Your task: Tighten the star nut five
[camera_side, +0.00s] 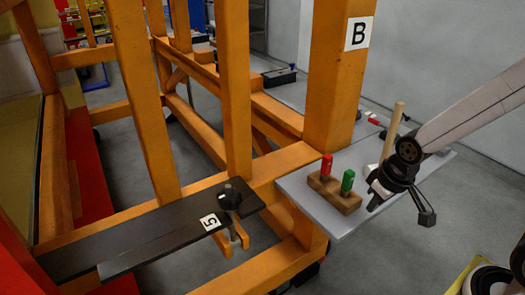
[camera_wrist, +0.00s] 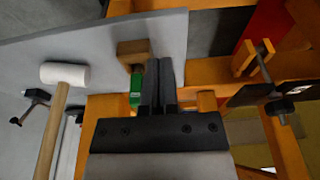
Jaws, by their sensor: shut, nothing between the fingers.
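Star nut five is a dark knob (camera_side: 229,194) on the black bar (camera_side: 150,222) with the white "5" label, at the lower left in the side view. An orange forked bracket (camera_side: 234,240) hangs below it. In the wrist view the knob (camera_wrist: 281,106) shows at the right, with its bracket above it. My gripper (camera_wrist: 159,63) is shut and empty. In the side view my gripper (camera_side: 376,199) is over the right part of the grey shelf, well to the right of the nut and not touching it.
A wooden block (camera_side: 334,193) with red and green handles stands on the grey shelf (camera_side: 295,190) between my gripper and the nut. Orange posts, one labelled B (camera_side: 337,75), rise behind.

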